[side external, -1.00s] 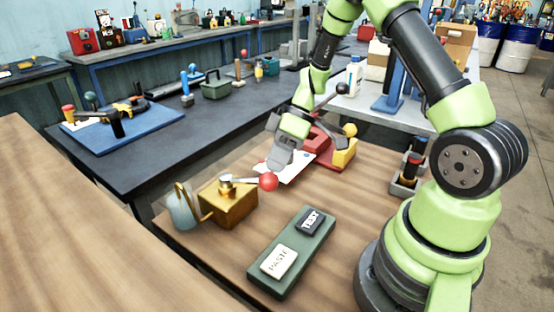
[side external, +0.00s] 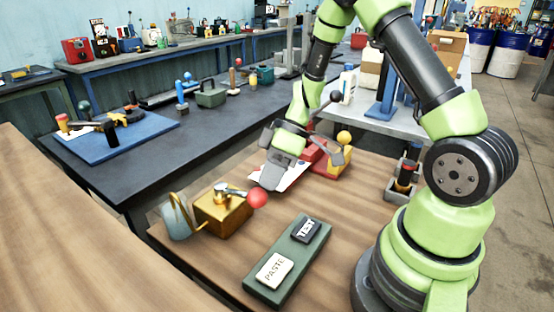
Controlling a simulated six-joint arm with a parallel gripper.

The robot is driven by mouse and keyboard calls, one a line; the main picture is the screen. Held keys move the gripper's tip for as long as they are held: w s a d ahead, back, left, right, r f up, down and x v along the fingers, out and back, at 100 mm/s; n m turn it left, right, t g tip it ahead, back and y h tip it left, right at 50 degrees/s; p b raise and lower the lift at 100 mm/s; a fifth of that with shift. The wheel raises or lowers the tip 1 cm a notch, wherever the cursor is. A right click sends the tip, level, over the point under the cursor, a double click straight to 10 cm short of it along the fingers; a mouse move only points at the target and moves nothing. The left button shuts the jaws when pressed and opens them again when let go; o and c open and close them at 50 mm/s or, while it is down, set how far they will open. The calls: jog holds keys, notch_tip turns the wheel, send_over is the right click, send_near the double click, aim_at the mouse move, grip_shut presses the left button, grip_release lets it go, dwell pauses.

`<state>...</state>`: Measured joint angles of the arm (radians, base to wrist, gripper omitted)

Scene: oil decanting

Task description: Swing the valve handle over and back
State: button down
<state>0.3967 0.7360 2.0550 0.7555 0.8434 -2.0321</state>
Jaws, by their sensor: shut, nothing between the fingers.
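The valve is a brass block (side external: 224,212) at the left edge of the wooden table. A silver handle (side external: 231,192) on its top ends in a red ball knob (side external: 257,199). The handle points right, over the block's edge. My gripper (side external: 269,184) is shut and empty, pointing down just behind and slightly right of the red knob. I cannot tell whether the fingertips touch the knob.
A glass jug (side external: 174,222) stands left of the block. A green tray (side external: 291,262) with PASTE and TEST pieces lies in front.

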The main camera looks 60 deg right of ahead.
jog(key=d+f+v, duration=0.1)
jog(key=d+v, duration=0.1)
jog(key=v, duration=1.1)
jog(key=s+a+r+m+t+h, duration=0.4)
jog(key=s+a+r+m+t, duration=0.1)
jog(key=s+a+r+m, duration=0.5)
jog(key=s+a, duration=0.2)
jog(key=a, duration=0.1)
jog(key=shift+a+r+t+h, duration=0.3)
jog(key=shift+a+r, duration=0.05)
jog(key=shift+r, duration=0.05)
